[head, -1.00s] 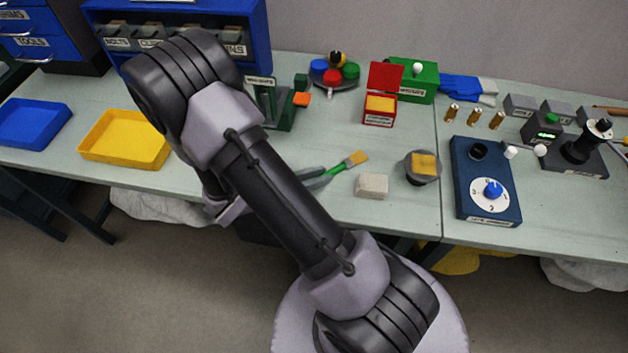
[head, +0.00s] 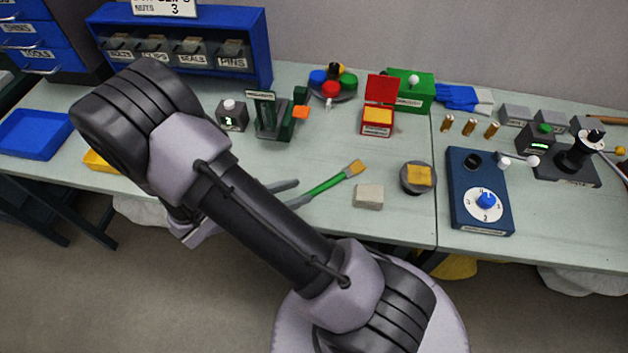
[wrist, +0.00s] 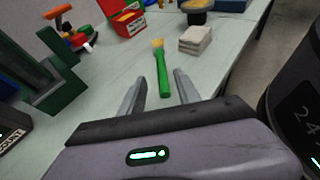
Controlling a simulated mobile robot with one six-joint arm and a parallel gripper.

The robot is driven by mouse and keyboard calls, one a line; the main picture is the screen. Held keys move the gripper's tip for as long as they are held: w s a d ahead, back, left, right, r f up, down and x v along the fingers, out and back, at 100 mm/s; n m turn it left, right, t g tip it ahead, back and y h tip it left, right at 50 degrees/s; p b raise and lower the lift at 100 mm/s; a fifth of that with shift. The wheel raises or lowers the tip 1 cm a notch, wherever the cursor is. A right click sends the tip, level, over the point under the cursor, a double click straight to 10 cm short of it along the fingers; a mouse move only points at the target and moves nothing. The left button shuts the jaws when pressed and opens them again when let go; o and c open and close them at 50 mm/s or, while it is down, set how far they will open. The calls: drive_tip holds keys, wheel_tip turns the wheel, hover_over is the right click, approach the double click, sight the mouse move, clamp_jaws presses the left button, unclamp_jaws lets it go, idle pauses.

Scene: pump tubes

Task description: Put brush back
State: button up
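The brush (head: 328,184) has a green handle and yellow bristles and lies on the pale green bench, bristles pointing to the back right. In the wrist view the brush (wrist: 162,78) points away from me, its handle end between the two finger lines. My gripper (head: 291,193) is open at the handle end, partly hidden behind my arm. In the wrist view my gripper (wrist: 159,78) has both grey fingers apart, with a gap on each side of the handle. I cannot tell how high the fingers are above the bench.
A pale block (head: 369,196) and a round dark pot with a yellow top (head: 418,177) stand right of the brush. A dark green stand (head: 273,118) is behind my gripper. A red box (head: 378,120) stands farther back. The bench's front edge is close.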

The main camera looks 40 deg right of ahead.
drive_tip(key=p+v, duration=0.1)
drive_tip(key=v, duration=0.3)
drive_tip(key=shift+a+r, duration=0.1)
drive_tip(key=shift+r, duration=0.1)
drive_tip(key=s+a+r+m+t+y, duration=0.2)
drive_tip(key=s+a+r+m+y, duration=0.1)
drive_tip(key=r+m+y, duration=0.2)
drive_tip(key=s+a+r+m+t+y, duration=0.2)
drive_tip(key=s+a+r+m+y, duration=0.1)
drive_tip(key=r+m, duration=0.6)
drive_tip(key=s+a+r+m+t+y, duration=0.2)
drive_tip(key=s+a+r+m+y, duration=0.1)
drive_tip(key=r+m+y, duration=0.4)
wheel_tip(320, 180, up, 4)
drive_tip(key=shift+s+a+f+m+t, duration=0.2)
drive_tip(key=shift+s+a+m+t, duration=0.15)
drive_tip(key=shift+a, duration=0.35)
